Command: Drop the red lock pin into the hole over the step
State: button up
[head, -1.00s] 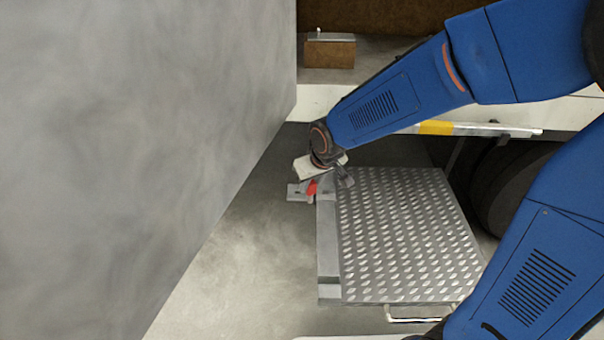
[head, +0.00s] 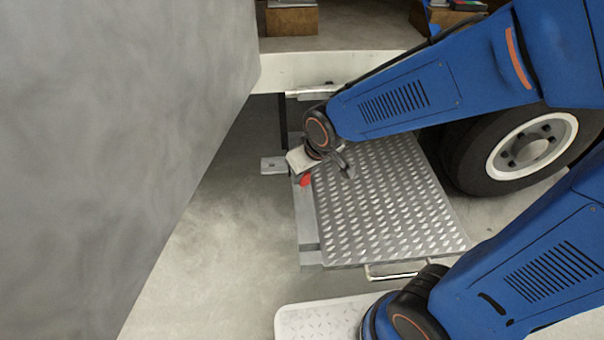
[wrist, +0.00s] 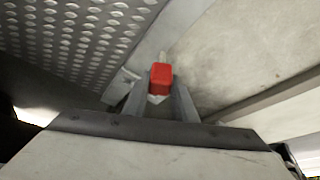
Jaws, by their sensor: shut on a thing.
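The red lock pin (head: 304,180) shows just below my gripper, at the left edge of the step in the head view. My gripper (wrist: 160,100) is shut on the pin; the wrist view shows the pin's red block (wrist: 160,76) between the two grey fingers. The tread-plate step (head: 385,205) has a plain metal rail (head: 307,220) along its left side. A small metal tab (head: 270,165) with a dark spot juts out left of the step; I cannot tell whether that spot is the hole. The pin's lower end is mostly hidden.
A large grey panel (head: 110,130) fills the left. A truck wheel (head: 528,150) stands right of the step, and the truck's bed edge (head: 330,70) runs behind. A handle (head: 390,274) sits at the step's front. Open floor (head: 215,245) lies to the left.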

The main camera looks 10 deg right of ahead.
jog(key=shift+r, duration=2.05)
jog(key=shift+r, duration=0.15)
